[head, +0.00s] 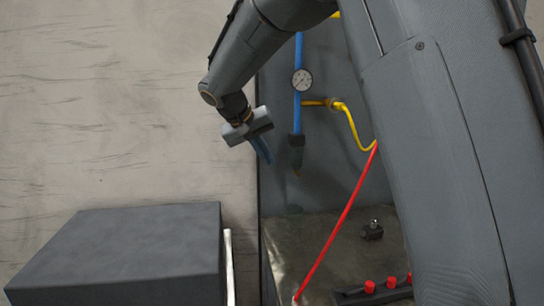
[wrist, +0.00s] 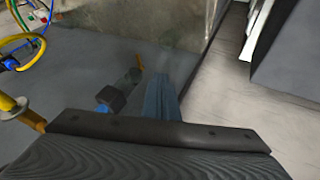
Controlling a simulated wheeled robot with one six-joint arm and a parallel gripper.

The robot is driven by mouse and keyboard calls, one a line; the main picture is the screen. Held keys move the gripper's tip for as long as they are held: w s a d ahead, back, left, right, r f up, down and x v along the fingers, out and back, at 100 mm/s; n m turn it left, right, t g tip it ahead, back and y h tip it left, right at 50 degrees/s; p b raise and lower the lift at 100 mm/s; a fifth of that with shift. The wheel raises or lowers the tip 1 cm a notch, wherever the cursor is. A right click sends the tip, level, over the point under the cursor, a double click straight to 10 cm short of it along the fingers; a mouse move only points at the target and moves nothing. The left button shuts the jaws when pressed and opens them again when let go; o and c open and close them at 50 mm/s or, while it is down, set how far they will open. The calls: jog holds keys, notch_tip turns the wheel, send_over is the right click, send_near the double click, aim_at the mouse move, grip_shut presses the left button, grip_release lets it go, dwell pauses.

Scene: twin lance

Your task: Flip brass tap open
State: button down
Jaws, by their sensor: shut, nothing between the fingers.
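The best match for the brass tap (head: 334,104) is a small brass-yellow fitting in the head view, where a yellow branch leaves the blue pipe (head: 298,55). Its handle is too small to make out. A yellow-brass fitting (wrist: 20,110) also shows at the left edge of the wrist view; I cannot tell if it is the same part. My gripper (head: 263,152) is shut and empty, its bluish fingers pointing down, left of and below the fitting and apart from it. The shut fingers (wrist: 162,100) show in the middle of the wrist view.
A dark box (head: 120,255) stands lower left. My arm hides the right side.

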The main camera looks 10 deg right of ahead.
aim_at(297, 173)
jog(key=w+d+f+p, duration=0.2)
jog(key=d+f+p, duration=0.2)
jog(key=d+f, duration=0.2)
jog(key=shift+w+d, duration=0.4)
jog(key=shift+d, duration=0.45)
jog(key=shift+a+f, duration=0.1)
